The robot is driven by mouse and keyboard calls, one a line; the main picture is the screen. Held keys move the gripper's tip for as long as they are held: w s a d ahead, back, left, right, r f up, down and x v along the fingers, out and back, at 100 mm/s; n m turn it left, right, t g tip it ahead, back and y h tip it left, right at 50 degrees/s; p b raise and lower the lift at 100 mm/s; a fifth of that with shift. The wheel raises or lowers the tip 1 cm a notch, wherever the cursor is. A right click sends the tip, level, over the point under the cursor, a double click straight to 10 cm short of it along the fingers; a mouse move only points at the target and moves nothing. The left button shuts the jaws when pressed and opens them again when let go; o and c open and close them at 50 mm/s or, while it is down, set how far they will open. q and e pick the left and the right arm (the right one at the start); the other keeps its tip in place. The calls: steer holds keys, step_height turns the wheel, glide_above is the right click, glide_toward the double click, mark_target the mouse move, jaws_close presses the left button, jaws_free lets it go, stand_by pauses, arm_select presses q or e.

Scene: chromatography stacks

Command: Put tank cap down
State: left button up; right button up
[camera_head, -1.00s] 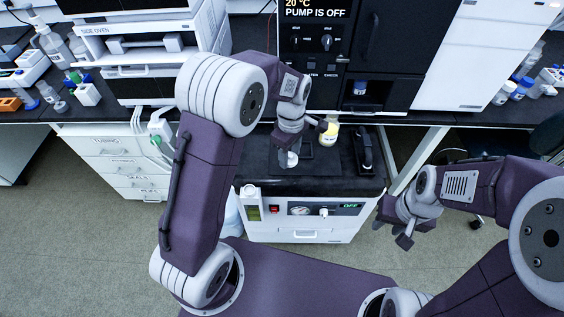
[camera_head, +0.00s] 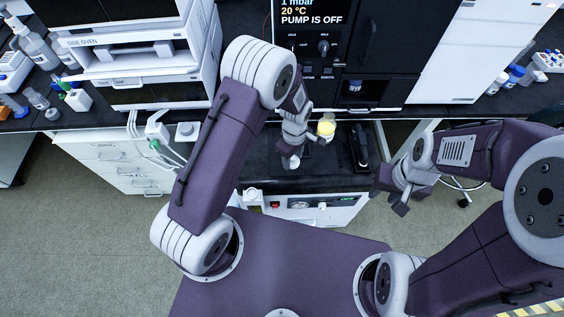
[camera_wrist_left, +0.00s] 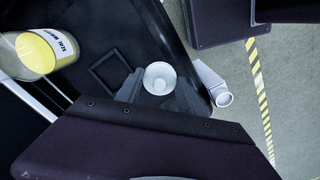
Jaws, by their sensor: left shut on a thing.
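The tank cap is a small white round piece (camera_wrist_left: 160,78), seen in the left wrist view between my left fingers. It also shows in the head view (camera_head: 292,163) just below my left gripper (camera_head: 288,147). In the left wrist view my left gripper (camera_wrist_left: 159,92) is shut on the cap, over or near the black top surface (camera_head: 320,180). I cannot tell if the cap touches that surface. My right gripper (camera_head: 389,191) is empty, with its fingers apart, right of the black surface.
A thin dark square outline (camera_wrist_left: 109,70) lies on the black surface. A black narrow device (camera_head: 360,147) stands at the right. A white spout-like part (camera_wrist_left: 214,86) is near the edge.

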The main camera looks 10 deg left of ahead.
mark_target(282, 168)
arm_select(q)
steer(key=a, duration=0.1)
steer(key=a+f, duration=0.2)
steer(key=shift+w+a+f, duration=0.15)
steer(key=shift+w+a, duration=0.25)
steer(key=shift+f, duration=2)
steer(key=shift+f, duration=0.1)
steer(key=o, duration=1)
